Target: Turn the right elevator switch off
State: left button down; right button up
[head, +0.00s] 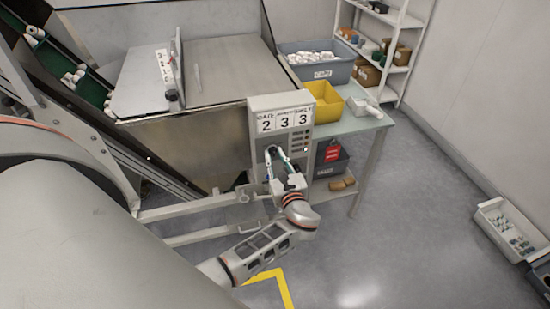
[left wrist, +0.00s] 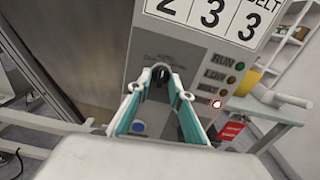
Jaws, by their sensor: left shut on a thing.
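The control panel (head: 262,106) is a grey box with the large digits 2, 3, 3 on white plates at its top. A dark rotary switch knob (left wrist: 160,73) sits on its face, below small lettering that I cannot read fully. My left gripper (head: 274,153) is at the panel front, with its fingertips (left wrist: 160,82) shut on this knob, one on each side. The knob's pointer direction is mostly hidden by the fingers. Only this one knob shows clearly; I cannot tell whether another is hidden. My right gripper is not in view.
Indicator lamps run down the panel's right side, including a green one (left wrist: 240,66). A blue button (left wrist: 139,127) shows between the fingers. A table (head: 372,124) with a yellow bin (head: 324,101) and a grey caps bin (head: 318,72) stands right of the panel.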

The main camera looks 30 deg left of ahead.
pick_arm(q)
jog(key=n+b, duration=0.2)
jog(key=n, duration=0.1)
jog(key=shift+f, duration=0.2)
jog(key=n+b, duration=0.2)
jog(key=n, duration=0.1)
jog(key=shift+w+d+n, duration=0.1)
jog(key=shift+n, duration=0.3)
jog(key=shift+r+n+b, duration=0.25)
jog(key=shift+n+b, duration=0.5)
jog(key=shift+n, duration=0.15)
jog(key=c, duration=2)
grip_release()
jog(key=shift+o, duration=0.8)
jog(key=v, duration=0.7)
jog(key=shift+d, duration=0.2)
